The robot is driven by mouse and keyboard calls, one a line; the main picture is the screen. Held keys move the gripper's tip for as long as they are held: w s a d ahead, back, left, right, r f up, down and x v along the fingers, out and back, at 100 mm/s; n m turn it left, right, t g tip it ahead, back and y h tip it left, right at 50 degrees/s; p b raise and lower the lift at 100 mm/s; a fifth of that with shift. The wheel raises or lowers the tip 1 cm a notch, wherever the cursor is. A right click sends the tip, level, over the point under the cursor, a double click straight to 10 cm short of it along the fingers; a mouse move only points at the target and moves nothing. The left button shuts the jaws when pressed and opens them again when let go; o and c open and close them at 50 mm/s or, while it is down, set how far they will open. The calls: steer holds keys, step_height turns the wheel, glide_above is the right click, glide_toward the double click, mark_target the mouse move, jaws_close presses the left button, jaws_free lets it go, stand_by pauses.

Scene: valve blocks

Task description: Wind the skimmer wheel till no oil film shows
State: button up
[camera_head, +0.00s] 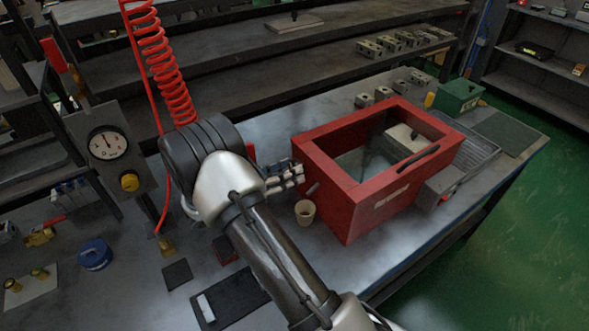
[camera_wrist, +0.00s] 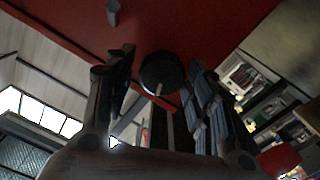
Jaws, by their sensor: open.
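The red open-topped tank (camera_head: 345,190) stands on the metal bench. Grey-green liquid (camera_head: 362,160) shows inside; I cannot tell whether an oil film lies on it. My gripper (camera_head: 294,174) is at the tank's left side, hiding that part of the wall. In the wrist view my gripper (camera_wrist: 160,60) is open. A dark round wheel or knob (camera_wrist: 162,74) shows between its fingers, in front of the red wall (camera_wrist: 215,25); I cannot tell whether they touch it. A grey stub (camera_head: 312,190) sticks out of the tank, above a small tan cup (camera_head: 305,211).
A pressure gauge (camera_head: 108,145) stands at left and a red coiled hose (camera_head: 165,65) hangs behind my arm. A green box (camera_head: 458,98) and a grey tray (camera_head: 475,150) lie right of the tank. Several metal blocks (camera_head: 382,94) line the bench's back.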

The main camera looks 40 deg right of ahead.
steer(key=a, duration=1.1)
steer(key=shift+w+a, duration=0.15)
steer(key=shift+w, duration=0.25)
